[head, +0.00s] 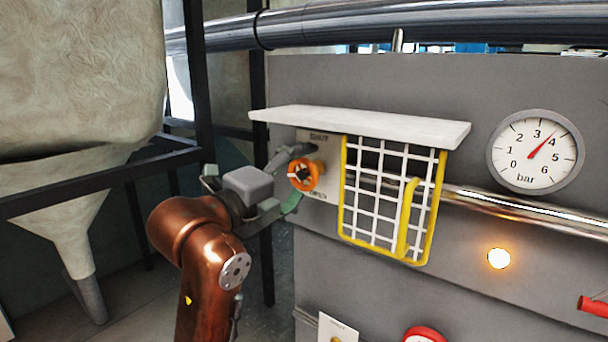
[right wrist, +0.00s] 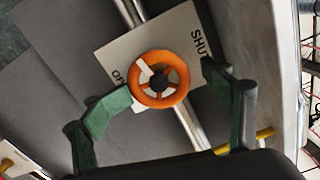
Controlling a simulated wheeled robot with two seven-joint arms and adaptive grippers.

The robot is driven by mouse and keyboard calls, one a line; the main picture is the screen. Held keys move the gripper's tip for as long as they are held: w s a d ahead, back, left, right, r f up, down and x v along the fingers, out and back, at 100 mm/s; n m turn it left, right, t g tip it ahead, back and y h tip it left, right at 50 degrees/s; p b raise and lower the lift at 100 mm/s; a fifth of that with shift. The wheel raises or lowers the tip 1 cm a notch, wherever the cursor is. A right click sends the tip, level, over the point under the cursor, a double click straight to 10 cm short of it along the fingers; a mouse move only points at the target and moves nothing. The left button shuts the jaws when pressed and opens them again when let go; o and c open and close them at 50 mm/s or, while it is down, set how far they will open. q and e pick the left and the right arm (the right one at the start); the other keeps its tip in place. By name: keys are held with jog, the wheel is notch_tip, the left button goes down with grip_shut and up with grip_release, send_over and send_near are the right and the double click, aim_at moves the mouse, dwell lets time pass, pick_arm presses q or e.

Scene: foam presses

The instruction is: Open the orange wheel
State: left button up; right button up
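The orange wheel (head: 306,175) sits on a pale plate on the grey cabinet, marked SHUT above it and OPEN below it in the head view. It has a dark hub and a white spoke that points left there. In the right wrist view the orange wheel (right wrist: 178,98) lies between the fingertips. My right gripper (head: 291,178) is open in front of the wheel, one finger above and one below. In the right wrist view my right gripper (right wrist: 167,84) has its green-padded fingers apart on either side of the rim; I cannot tell whether they touch it. My left gripper is out of view.
A white shelf (head: 360,124) juts out above the wheel. A yellow-framed mesh guard (head: 376,200) stands close to its right. A gauge (head: 535,151) reads near 4 bar. A lit lamp (head: 499,258) and a red wheel (head: 424,335) are lower down.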

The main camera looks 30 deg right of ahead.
jog(key=v, duration=1.1)
jog(key=shift+a, duration=0.2)
jog(key=shift+d, duration=0.1)
